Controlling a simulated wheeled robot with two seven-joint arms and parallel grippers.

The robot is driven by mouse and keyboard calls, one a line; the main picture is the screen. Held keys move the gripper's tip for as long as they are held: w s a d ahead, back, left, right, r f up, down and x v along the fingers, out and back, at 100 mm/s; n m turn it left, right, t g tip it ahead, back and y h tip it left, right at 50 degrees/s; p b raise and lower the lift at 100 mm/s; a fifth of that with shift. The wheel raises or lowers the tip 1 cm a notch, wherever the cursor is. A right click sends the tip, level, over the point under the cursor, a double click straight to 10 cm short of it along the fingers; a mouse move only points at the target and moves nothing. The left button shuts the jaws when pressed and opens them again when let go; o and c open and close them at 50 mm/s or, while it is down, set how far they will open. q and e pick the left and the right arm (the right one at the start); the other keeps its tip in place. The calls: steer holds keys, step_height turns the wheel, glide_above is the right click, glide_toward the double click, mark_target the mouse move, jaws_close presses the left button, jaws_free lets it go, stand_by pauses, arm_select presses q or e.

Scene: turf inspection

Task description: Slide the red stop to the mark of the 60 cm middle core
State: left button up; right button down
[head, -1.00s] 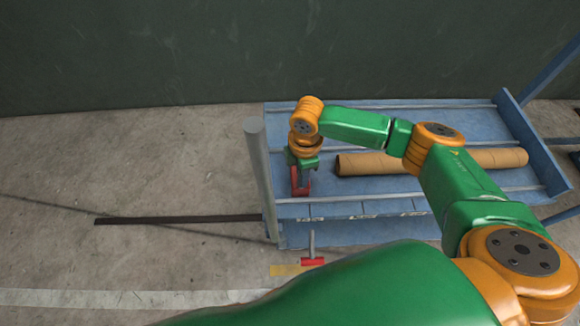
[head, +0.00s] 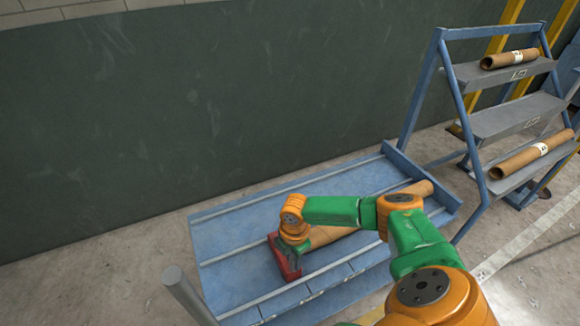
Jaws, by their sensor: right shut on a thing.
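The red stop (head: 284,258) stands on the blue bench (head: 235,270), near its front edge. My right gripper (head: 287,250) is shut on the red stop, with its fingers partly hidden by my wrist. A brown cardboard core (head: 420,188) lies along the bench, with its left part close to the stop and its middle hidden behind my right arm. Small pale labels mark the bench's front edge (head: 318,283), but they are too small to read. My left gripper is not in view.
A blue and grey stepped rack (head: 515,115) stands at the right, with a short core (head: 509,59) on its upper shelf and another core (head: 530,155) lower down. A grey post (head: 186,293) rises at the bench's left end. A dark green wall (head: 200,110) closes the back.

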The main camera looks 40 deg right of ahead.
steer(key=c, duration=0.7)
jaws_free()
step_height(320, 180, up, 7)
steer(key=shift+r+p, duration=0.1)
steer(key=shift+p, duration=0.25)
